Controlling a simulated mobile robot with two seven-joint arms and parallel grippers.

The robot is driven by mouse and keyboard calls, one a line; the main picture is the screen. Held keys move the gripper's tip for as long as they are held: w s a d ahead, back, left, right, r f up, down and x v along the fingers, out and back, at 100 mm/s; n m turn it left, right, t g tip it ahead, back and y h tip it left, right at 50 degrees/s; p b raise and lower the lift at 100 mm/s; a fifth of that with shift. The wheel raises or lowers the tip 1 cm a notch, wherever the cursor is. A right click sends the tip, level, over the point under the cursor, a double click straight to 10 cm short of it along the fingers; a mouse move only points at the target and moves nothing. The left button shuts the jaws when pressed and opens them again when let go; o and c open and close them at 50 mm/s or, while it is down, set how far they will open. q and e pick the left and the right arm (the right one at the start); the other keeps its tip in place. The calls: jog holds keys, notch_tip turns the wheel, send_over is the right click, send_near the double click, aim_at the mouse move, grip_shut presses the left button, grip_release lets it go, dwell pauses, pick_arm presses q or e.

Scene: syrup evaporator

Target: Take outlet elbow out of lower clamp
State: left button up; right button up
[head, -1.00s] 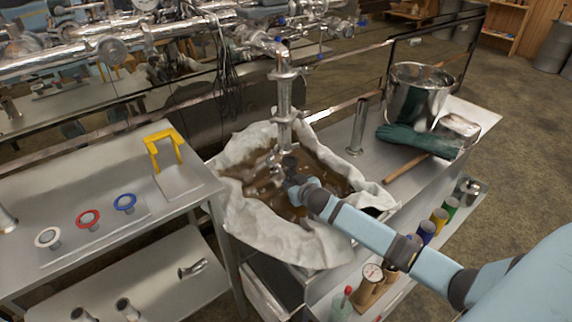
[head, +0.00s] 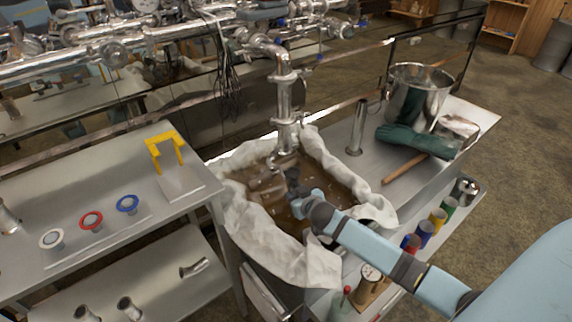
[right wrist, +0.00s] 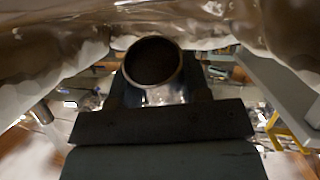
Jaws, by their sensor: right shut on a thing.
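A shiny vertical pipe (head: 284,98) hangs over the cloth-lined pan, with a clamp joint (head: 286,122) low on it. Below the joint, the metal outlet elbow (head: 281,160) shows just above the brown liquid. My right gripper (head: 291,180) is at the elbow from below and is shut on it. In the right wrist view the elbow's round open end (right wrist: 153,63) sits at the dark jaws (right wrist: 160,100). I cannot tell whether the elbow is clear of the lower clamp. My left gripper is not in view.
The pan's crumpled white cloth (head: 262,232) surrounds my right gripper. A steel table (head: 95,185) with a yellow bracket (head: 163,146) and coloured-ring fittings stands left. A bucket (head: 418,92), green gloves (head: 414,141) and an upright metal tube (head: 356,128) stand right.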

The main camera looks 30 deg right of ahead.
jog(key=shift+s+a+f+p, duration=0.1)
jog(key=shift+s+a+p, duration=0.25)
jog(key=shift+s+a, duration=0.55)
jog(key=shift+s+a+r+p, duration=0.1)
jog(key=shift+s+a+p, duration=0.3)
jog(key=shift+s, duration=0.85)
jog(key=shift+s+a+f+p, duration=0.1)
jog(key=shift+s+a+p, duration=0.2)
jog(key=shift+s+a, duration=0.65)
